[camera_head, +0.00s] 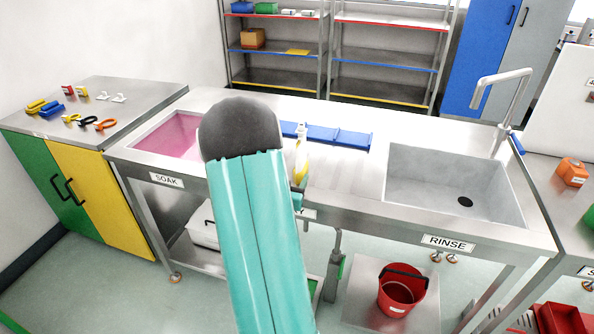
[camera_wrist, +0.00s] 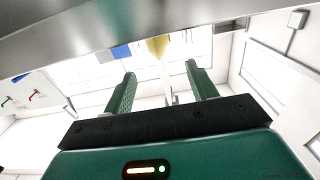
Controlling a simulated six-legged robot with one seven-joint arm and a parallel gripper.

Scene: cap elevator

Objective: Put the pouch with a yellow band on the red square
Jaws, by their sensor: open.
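A slim white and yellow item (camera_head: 301,160) stands on the steel counter between the two basins, just right of my arm. I cannot tell whether it is the pouch with a yellow band. A pale yellow item (camera_wrist: 157,47) shows in the wrist view, in line with the gap between my fingers and seemingly beyond their tips. My gripper (camera_wrist: 160,70) is open, with nothing visibly held. In the head view it is mostly hidden behind my arm, near the counter's front edge. I see no clear red square in either view.
A pink soak basin (camera_head: 168,135) lies left and an empty rinse basin (camera_head: 455,185) right, with a tall tap (camera_head: 508,85). A blue tray (camera_head: 335,136) sits at the counter's back. A red bucket (camera_head: 402,290) stands below. Shelves (camera_head: 280,50) stand behind.

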